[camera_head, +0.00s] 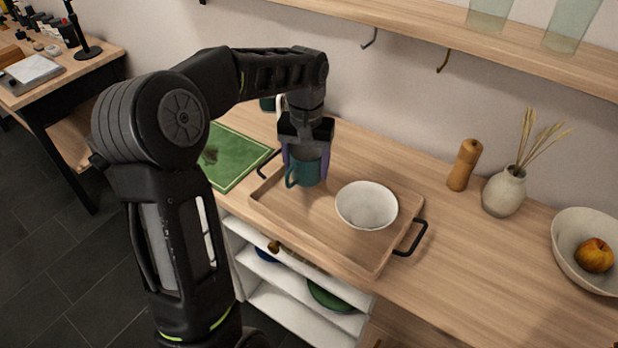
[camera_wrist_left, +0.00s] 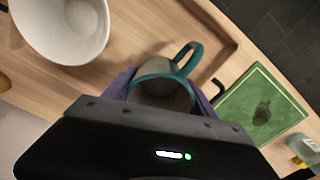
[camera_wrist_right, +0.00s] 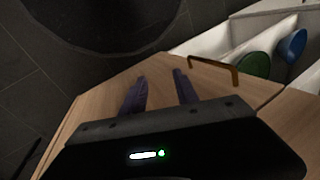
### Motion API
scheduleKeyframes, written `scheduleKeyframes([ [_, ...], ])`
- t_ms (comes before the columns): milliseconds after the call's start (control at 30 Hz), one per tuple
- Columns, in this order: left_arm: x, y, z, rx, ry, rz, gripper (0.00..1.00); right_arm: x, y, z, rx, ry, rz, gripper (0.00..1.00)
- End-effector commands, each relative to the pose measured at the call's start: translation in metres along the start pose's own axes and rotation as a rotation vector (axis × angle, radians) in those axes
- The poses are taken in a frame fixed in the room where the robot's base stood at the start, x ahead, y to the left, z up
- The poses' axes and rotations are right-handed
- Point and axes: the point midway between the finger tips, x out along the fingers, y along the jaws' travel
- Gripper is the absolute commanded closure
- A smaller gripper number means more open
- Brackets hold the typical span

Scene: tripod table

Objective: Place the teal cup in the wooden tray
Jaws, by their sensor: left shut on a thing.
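The teal cup (camera_head: 308,168) is upright over the left part of the wooden tray (camera_head: 320,247), with its handle toward the left front. In the left wrist view the cup (camera_wrist_left: 164,92) sits between the purple fingers. My left gripper (camera_head: 305,160) is shut on it from above. I cannot tell whether the cup's base touches the tray floor. The tray (camera_wrist_left: 222,42) also shows in the left wrist view. My right gripper (camera_wrist_right: 160,92) shows only in the right wrist view. Its fingers are apart with nothing between them, in front of a wooden cabinet face.
A white bowl (camera_head: 366,206) stands in the tray, right of the cup. A green board (camera_head: 236,160) lies left of the tray. A pepper mill (camera_head: 464,165), a vase (camera_head: 504,192) and a fruit bowl (camera_head: 565,262) stand to the right. A shelf (camera_head: 420,35) runs above.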

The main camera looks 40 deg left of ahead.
Motion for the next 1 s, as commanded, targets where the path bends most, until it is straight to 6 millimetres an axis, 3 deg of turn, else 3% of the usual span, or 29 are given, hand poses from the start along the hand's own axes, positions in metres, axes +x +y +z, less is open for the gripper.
scheduleKeyframes([
  [333, 0.004, 0.000, 0.000, 0.000, 0.000, 0.000, 0.87, 0.000, 0.000, 0.000, 0.000, 0.000, 0.000, 0.64],
  [600, 0.037, 0.000, 0.000, 0.001, -0.001, 0.001, 0.87, -0.003, -0.001, 0.000, 0.000, 0.000, 0.000, 0.64],
  [1000, 0.043, 0.000, 0.000, 0.001, 0.001, 0.001, 0.87, 0.001, 0.000, 0.000, 0.000, 0.000, 0.000, 0.64],
])
